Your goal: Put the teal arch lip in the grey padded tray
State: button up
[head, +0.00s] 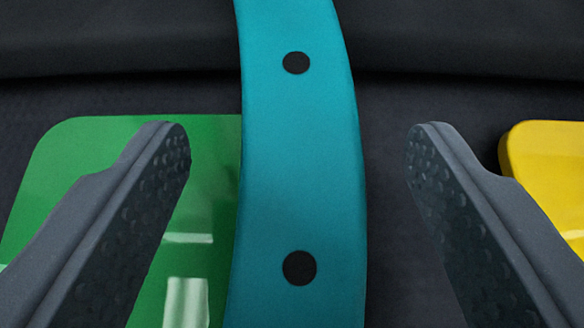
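The teal arch lip (302,165) is a curved teal strip with two black round spots. It runs from the top edge to the bottom edge of the head view, so both its ends are out of frame. My gripper (298,140) is open, with one dark studded finger on each side of the strip. There is a clear gap between the strip and each finger, and neither touches it. How far the fingertips are above or in front of the strip is hard to tell. The grey padded tray cannot be made out for certain.
A glossy green panel (75,165) lies at left, partly behind the left finger and beside the teal strip. A yellow piece (550,165) is at the right edge, close to the right finger. The dark surface (385,215) has a raised dark padded edge (120,40) at the back.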

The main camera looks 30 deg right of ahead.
jog(key=shift+r, duration=0.2)
jog(key=p+v, duration=0.1)
jog(key=v, duration=0.9)
jog(key=shift+r+p, duration=0.4)
jog(key=shift+r, duration=0.15)
jog(key=shift+v, duration=0.95)
jog(key=shift+f, duration=0.1)
